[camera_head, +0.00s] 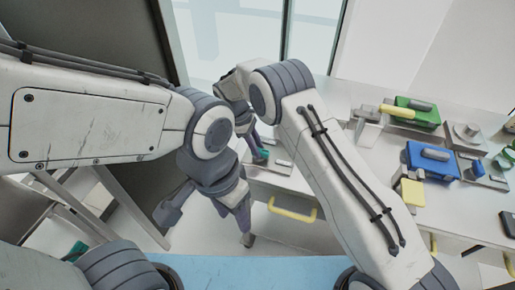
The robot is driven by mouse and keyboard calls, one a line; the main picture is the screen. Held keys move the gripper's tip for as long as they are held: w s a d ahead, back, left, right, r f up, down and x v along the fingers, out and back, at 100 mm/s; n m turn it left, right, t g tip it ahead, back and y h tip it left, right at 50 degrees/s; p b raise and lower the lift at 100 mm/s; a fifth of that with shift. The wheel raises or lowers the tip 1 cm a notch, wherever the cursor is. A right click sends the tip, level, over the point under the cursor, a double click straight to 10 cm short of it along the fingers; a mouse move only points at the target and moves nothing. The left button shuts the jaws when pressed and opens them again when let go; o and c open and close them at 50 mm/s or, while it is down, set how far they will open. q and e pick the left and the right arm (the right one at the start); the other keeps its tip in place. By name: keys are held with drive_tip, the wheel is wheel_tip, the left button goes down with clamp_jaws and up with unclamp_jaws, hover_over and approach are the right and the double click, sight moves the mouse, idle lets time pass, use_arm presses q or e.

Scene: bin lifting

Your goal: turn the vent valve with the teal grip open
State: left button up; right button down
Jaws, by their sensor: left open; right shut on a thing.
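A small teal grip (262,155) shows at the left end of the white counter, low beside a grey plate (280,166). My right gripper (257,143) reaches down to it from above and is shut on it. The wrist and forearm hide most of the valve, so its turn angle cannot be told. My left gripper (206,228) is lower in the picture, open and empty, with its fingers spread over the floor in front of the counter.
The white counter (340,150) carries a green block (418,117), a blue block (432,160) and a yellow block (412,192) at the right. A yellow drawer handle (292,213) sticks out in front. A light-blue surface (250,271) lies along the bottom.

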idle(0.5)
drive_tip(key=c, duration=0.6)
unclamp_jaws()
drive_tip(key=shift+c, duration=0.2)
drive_tip(key=shift+r, duration=0.1)
drive_tip(key=b+v, duration=0.2)
drive_tip(key=v, duration=0.8)
drive_tip(key=shift+r, duration=0.15)
